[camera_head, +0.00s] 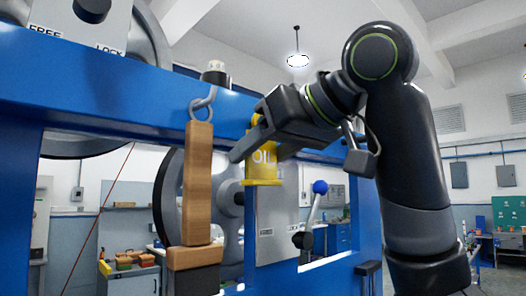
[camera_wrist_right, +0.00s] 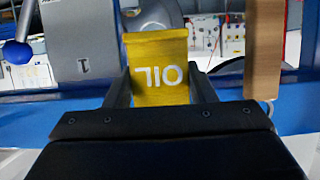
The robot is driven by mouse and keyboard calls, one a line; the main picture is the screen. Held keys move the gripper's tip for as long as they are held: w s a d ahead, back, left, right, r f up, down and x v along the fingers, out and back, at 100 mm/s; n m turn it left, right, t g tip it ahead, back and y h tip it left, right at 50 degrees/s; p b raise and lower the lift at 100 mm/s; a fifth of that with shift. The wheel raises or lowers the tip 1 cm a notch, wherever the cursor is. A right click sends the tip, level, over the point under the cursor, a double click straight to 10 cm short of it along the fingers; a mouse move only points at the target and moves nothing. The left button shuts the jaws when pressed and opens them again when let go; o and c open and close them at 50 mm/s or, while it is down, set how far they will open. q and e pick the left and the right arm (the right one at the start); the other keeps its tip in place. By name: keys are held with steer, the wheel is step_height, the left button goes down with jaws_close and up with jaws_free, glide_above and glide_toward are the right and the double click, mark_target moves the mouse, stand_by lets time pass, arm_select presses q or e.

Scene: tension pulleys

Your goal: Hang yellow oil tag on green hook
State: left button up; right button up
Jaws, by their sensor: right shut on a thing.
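The yellow oil tag (camera_head: 262,172) is upright in front of the blue frame in the head view, with "OIL" lettered in white. My right gripper (camera_head: 250,143) is shut on it, with a dark finger crossing its upper part. In the right wrist view the tag (camera_wrist_right: 159,68) sits between the two fingers, its lettering upside down. I cannot make out a green hook in either view. My left gripper does not show.
A wooden-handled tool (camera_head: 198,185) hangs from a ring on the blue frame (camera_head: 110,100), close left of the tag. A lever with a blue knob (camera_head: 320,187) stands to the right. A grey wheel (camera_head: 170,205) is behind the tool.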

steer(key=o, duration=1.1)
steer(key=shift+c, duration=0.2)
